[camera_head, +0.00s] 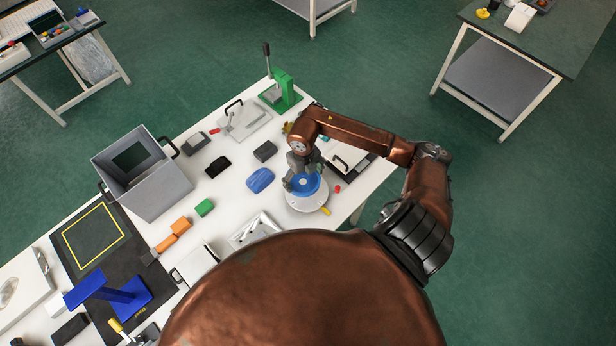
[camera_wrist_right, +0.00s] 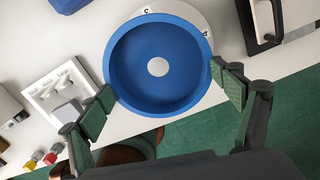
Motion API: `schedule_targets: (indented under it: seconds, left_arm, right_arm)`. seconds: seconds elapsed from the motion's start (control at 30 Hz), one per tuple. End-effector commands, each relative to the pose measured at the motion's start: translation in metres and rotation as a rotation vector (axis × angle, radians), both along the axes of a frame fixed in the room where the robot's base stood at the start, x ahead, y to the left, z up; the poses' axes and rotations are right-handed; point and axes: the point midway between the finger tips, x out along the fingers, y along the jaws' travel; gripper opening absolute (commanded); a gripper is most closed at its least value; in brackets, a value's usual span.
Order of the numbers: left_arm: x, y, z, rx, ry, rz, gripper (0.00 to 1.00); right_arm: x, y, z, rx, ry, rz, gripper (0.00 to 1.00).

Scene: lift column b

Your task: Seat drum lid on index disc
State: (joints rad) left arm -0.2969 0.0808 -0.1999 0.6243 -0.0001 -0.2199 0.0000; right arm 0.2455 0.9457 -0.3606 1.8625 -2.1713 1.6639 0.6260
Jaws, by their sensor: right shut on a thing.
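The blue round drum lid (camera_head: 303,185) is a shallow dish with a pale round spot at its middle, clear in the right wrist view (camera_wrist_right: 125,70). My right gripper (camera_wrist_right: 161,82) is shut on it, with one finger pad at each side of its rim. The white index disc (camera_head: 305,204) lies beneath the lid and shows around its near side. In the right wrist view, the disc's numbered edge (camera_wrist_right: 205,18) peeks out at the upper right. I cannot tell whether the lid touches the disc. My left gripper is in neither view.
A blue lumpy item (camera_head: 260,180) and a dark block (camera_head: 265,151) lie left of the disc. A small red part (camera_head: 337,188) is to its right. A green press (camera_head: 281,92) stands at the far edge. A grey open bin (camera_head: 150,185) stands further left.

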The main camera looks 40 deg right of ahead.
Motion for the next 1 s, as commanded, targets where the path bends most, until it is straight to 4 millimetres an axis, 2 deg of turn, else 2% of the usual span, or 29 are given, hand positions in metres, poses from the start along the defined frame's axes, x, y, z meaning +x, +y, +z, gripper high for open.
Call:
schedule_targets:
  seconds: [0.1, 0.23, 0.67, 1.0]
  left_arm:
    - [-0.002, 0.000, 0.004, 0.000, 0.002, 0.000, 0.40]
    - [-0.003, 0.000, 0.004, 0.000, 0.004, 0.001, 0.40]
    - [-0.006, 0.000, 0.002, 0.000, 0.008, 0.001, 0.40]
    - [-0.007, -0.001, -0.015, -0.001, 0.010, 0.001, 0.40]
  right_arm:
    - [-0.005, -0.008, -0.003, 0.002, 0.001, -0.139, 0.51]
    - [-0.006, -0.011, -0.006, 0.002, -0.001, -0.201, 0.51]
    - [-0.005, -0.012, -0.006, 0.001, -0.002, -0.202, 0.51]
    - [-0.006, -0.011, -0.029, 0.002, -0.001, -0.202, 0.51]
